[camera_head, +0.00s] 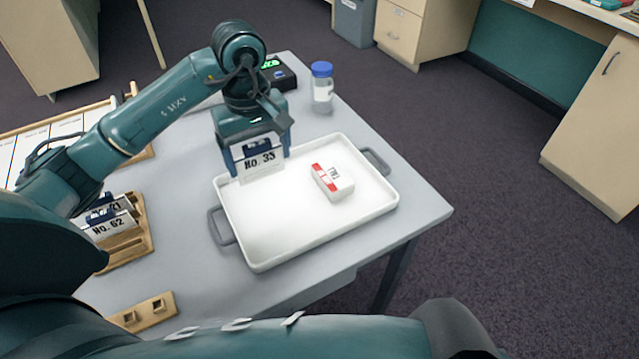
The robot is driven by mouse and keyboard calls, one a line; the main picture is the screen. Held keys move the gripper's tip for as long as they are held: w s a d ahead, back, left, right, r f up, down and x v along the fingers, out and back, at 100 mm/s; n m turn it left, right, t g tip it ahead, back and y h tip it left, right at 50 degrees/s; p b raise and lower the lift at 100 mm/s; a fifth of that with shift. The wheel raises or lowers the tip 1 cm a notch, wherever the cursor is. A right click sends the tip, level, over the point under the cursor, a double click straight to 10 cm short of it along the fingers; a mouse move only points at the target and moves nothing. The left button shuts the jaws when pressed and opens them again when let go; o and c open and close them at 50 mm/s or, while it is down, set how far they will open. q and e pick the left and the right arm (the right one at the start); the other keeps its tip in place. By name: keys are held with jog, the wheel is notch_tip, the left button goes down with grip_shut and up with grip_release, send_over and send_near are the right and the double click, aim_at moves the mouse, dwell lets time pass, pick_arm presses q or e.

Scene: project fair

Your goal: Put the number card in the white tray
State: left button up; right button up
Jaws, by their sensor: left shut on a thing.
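The white tray (270,245) with grey side handles lies on the grey table. My left gripper (258,150) points down over the tray's far left part and is shut on a number card (260,163) with a dark blue clip, reading "No. 33" or similar. The card is upright and covers part of the tray's far rim; I cannot tell whether its lower edge touches the tray. A small white and red box (333,182) lies inside the tray, to the right of the card. My right gripper is not in view.
More number cards (112,222), one reading "No. 62", stand in a wooden rack (137,235) at the left. A blue-capped jar (321,88) and a black device with a green display (279,75) stand behind the tray. A wooden block with holes (143,313) lies at the front left.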

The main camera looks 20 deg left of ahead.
pick_arm(q)
jog(key=shift+w+d+f, duration=0.1)
jog(key=shift+f, duration=0.15)
notch_tip(320, 180, down, 9)
jog(key=shift+f, duration=0.25)
jog(key=shift+f, duration=0.25)
jog(key=o, duration=0.9)
jog(key=shift+r, duration=0.1)
jog(key=shift+r, duration=0.15)
